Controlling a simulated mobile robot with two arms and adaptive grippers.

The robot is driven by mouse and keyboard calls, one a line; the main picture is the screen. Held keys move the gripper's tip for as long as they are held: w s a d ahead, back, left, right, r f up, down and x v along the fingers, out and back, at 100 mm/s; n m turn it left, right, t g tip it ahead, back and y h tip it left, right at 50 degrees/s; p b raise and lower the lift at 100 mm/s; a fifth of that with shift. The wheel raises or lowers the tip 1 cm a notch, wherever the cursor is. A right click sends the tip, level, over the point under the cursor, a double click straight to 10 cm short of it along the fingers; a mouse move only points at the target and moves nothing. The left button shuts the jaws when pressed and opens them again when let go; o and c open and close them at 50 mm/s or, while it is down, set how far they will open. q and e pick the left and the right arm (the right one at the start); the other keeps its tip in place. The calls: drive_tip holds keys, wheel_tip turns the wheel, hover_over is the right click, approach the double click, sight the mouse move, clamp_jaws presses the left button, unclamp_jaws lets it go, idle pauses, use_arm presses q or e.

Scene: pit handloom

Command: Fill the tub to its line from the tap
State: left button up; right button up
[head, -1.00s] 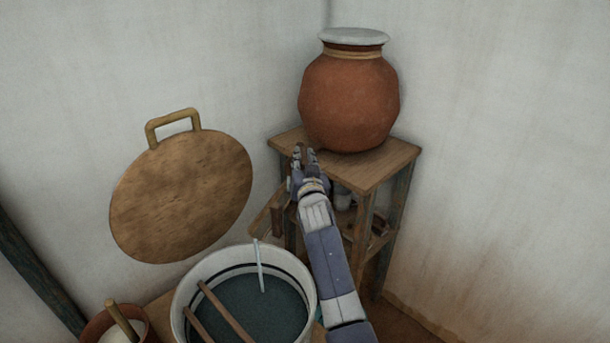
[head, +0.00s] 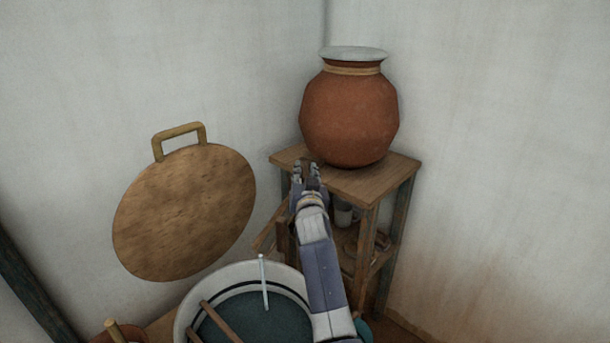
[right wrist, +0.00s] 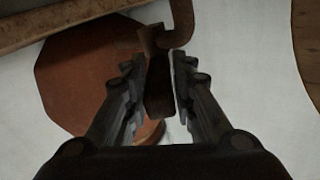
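The white tub (head: 187,306) stands at the bottom of the head view, partly cut off. A dark line runs round its inner wall, and dark teal liquid (head: 262,325) lies a little below it. A thin pale stream (head: 264,280) falls into the liquid. My right gripper (head: 307,172) is above and behind the tub, by the stand's top. In the right wrist view its fingers (right wrist: 160,88) close in on both sides of a dark brown tap handle (right wrist: 160,97). The tap is mostly hidden in the head view. My left gripper is out of view.
A terracotta pot (head: 349,115) with a pale lid stands on a wooden stand (head: 372,186) holding a mug (head: 344,214). A round wooden lid (head: 185,213) leans at the left wall. Sticks (head: 221,323) cross the tub. My right arm passes over its right side.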

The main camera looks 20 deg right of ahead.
sight(305, 170)
drive_tip(key=shift+r, duration=0.1)
wheel_tip(305, 170, up, 10)
drive_tip(key=shift+r, duration=0.1)
idle(0.6)
idle(6.8)
